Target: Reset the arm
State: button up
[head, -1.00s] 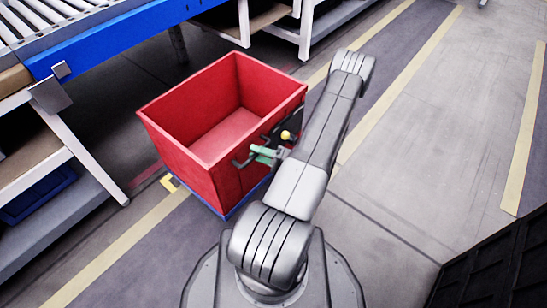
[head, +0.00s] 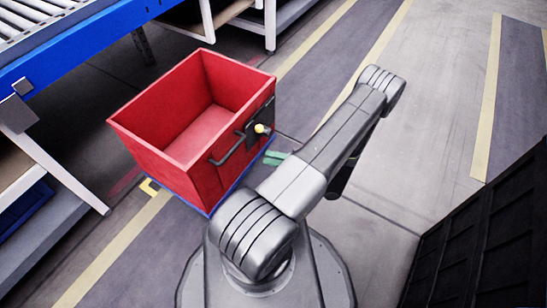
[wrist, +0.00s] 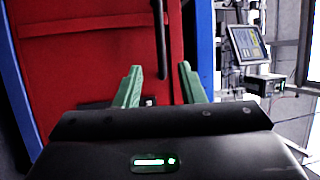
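A red bin (head: 150,155) stands on the floor in front of me in the head view, its open top showing an empty inside. On its near right side are a dark bar handle (head: 229,153) and a dark plate with a yellow knob (head: 259,128). My arm reaches forward to the right of the bin. The green fingers of my gripper (head: 276,158) show just right of the bin; the rest is hidden behind my arm. In the wrist view my gripper (wrist: 160,70) has its two fingers apart with nothing between them, facing the bin's red wall (wrist: 75,65) and handle (wrist: 160,40).
A blue-sided roller conveyor (head: 90,45) and white-framed shelving (head: 65,170) stand on the left. A black slatted crate (head: 485,235) is at the lower right. The floor at the upper right is clear, with yellow lines. The wrist view shows a monitor (wrist: 248,45).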

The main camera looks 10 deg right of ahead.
aim_at(233, 148)
dwell(0.7)
jog(key=b+x, duration=0.2)
jog(key=x, duration=1.1)
jog(key=shift+a+r, duration=0.1)
jog(key=shift+a, duration=0.25)
jog(key=shift+b, duration=0.3)
